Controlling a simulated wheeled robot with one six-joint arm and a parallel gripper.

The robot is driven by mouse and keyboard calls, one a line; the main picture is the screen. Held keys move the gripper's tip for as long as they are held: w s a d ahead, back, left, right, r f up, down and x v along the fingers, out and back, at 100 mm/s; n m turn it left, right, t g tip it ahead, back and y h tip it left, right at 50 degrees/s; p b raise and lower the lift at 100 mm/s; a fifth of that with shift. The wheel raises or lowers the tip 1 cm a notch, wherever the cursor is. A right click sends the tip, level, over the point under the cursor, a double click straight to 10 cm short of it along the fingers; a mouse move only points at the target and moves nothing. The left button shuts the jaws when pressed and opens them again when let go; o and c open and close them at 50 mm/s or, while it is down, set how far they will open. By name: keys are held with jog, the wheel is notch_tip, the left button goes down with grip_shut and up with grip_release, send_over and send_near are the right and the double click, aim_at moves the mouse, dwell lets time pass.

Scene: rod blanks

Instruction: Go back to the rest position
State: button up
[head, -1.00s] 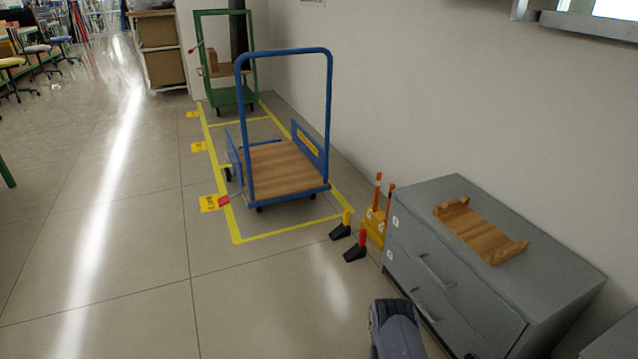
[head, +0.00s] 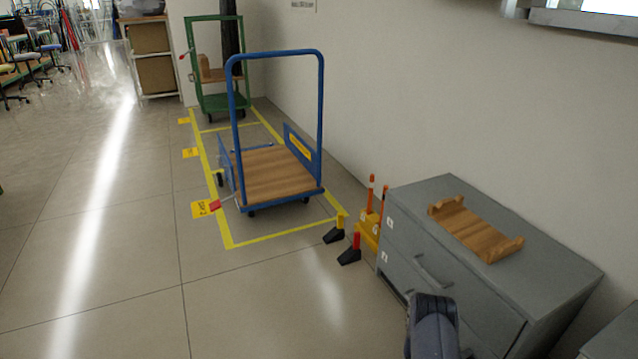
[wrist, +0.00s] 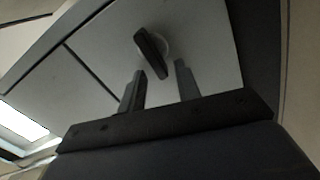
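My gripper (wrist: 159,70) shows in the wrist view with its two dark fingers apart and nothing between them. A dark elongated piece (wrist: 151,53) with a pale round part behind it lies beyond the fingertips, against a light grey panelled surface; I cannot tell what it is. In the head view a dark part of my arm (head: 432,325) rises at the bottom edge, in front of the grey drawer cabinet. The fingers cannot be made out there. No rod blanks can be made out.
The grey drawer cabinet (head: 562,262) stands at the right with a wooden tray (head: 478,234) on top. Orange-tipped posts (head: 371,190) stand beside it. A blue trolley (head: 270,176) and green trolley (head: 222,104) stand within yellow floor lines.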

jog(key=shift+s+r+m, duration=0.1)
jog(key=shift+r+m, duration=0.15)
jog(key=shift+m, duration=0.8)
jog(key=shift+s+r+m, duration=0.1)
jog(key=shift+r+m, duration=0.1)
jog(key=shift+m, duration=0.85)
jog(key=shift+w, duration=0.1)
